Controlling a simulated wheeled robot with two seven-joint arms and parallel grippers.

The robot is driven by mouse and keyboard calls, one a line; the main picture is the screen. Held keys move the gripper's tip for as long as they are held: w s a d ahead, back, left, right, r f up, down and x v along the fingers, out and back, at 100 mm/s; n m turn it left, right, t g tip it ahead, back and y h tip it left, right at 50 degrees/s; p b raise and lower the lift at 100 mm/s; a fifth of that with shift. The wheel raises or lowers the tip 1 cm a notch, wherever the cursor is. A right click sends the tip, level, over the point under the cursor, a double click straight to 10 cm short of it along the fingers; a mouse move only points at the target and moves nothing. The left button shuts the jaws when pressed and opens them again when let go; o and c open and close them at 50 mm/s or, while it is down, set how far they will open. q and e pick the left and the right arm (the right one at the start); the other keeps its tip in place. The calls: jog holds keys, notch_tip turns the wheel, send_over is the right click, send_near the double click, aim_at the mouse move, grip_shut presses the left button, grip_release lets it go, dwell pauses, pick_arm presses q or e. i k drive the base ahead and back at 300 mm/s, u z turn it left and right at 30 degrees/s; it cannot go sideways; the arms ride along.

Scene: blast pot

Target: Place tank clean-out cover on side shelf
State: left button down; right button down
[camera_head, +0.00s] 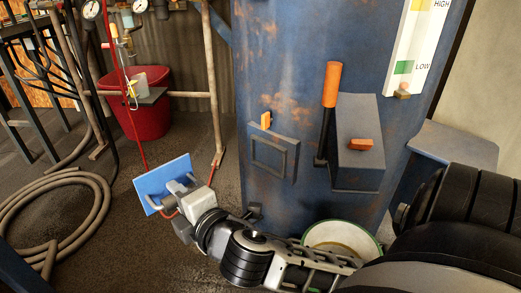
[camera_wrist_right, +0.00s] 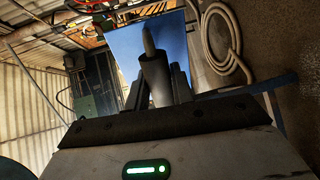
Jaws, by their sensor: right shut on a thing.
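The tank clean-out cover appears to be the flat blue plate (camera_head: 160,180) left of the tank in the head view. My right gripper (camera_head: 178,192) is shut on it, seemingly by the handle on its near face, and holds it tilted in the air. The plate (camera_wrist_right: 124,48) also shows in the wrist view behind the gripper fingers (camera_wrist_right: 158,88), which partly hide it. A grey-blue shelf (camera_head: 455,143) juts out at the tank's right side, its top bare where visible. My arm hides its lower part. My left gripper is out of view.
The rusty blue tank (camera_head: 300,60) stands in the middle, with a square frame (camera_head: 272,158), a grey box (camera_head: 358,120) and an orange-handled lever (camera_head: 331,85) on its front. A red bucket (camera_head: 145,115), a pipe stand (camera_head: 212,80) and a coiled hose (camera_head: 60,205) are at left.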

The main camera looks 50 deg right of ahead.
aim_at(469, 149)
jog(key=u, duration=0.7)
jog(key=k, duration=1.4)
jog(key=z, duration=1.55)
jog(key=i, duration=0.5)
jog(key=u, duration=0.1)
